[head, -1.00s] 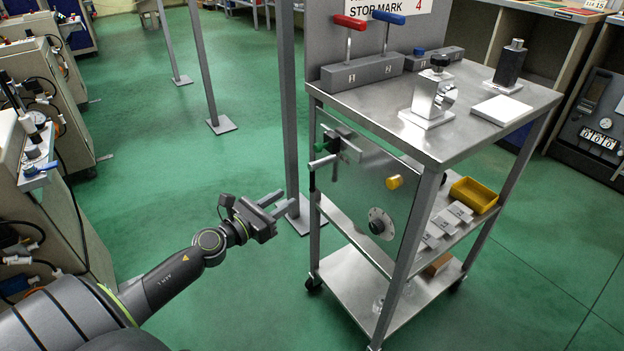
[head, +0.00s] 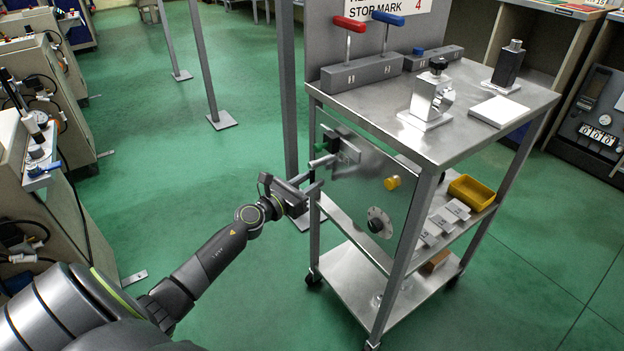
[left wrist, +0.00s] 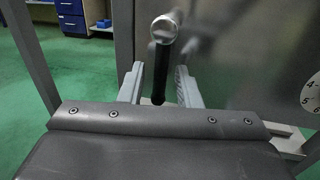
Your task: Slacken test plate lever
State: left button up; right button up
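The test plate (head: 360,190) is an upright grey metal sheet on the side of a steel cart. Its lever (head: 322,161) sticks out at the plate's upper left, a silver bar with a black grip hanging from its outer end. In the left wrist view the lever's silver end (left wrist: 164,29) shows above the black grip (left wrist: 160,70). My left gripper (head: 311,186) is at the lever. In the wrist view its two fingers (left wrist: 159,88) are open, one on each side of the black grip, with visible gaps. The right gripper is out of view.
A yellow knob (head: 392,183) and a round dial (head: 379,222) are on the plate. The cart top (head: 450,130) carries a clamp fixture (head: 430,98) and red and blue T-handles. A grey post (head: 290,100) stands behind my gripper. Open green floor lies to the left.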

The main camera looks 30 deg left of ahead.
pick_arm(q)
jog(key=shift+w+d, duration=0.15)
jog(key=shift+w, duration=0.45)
grip_shut()
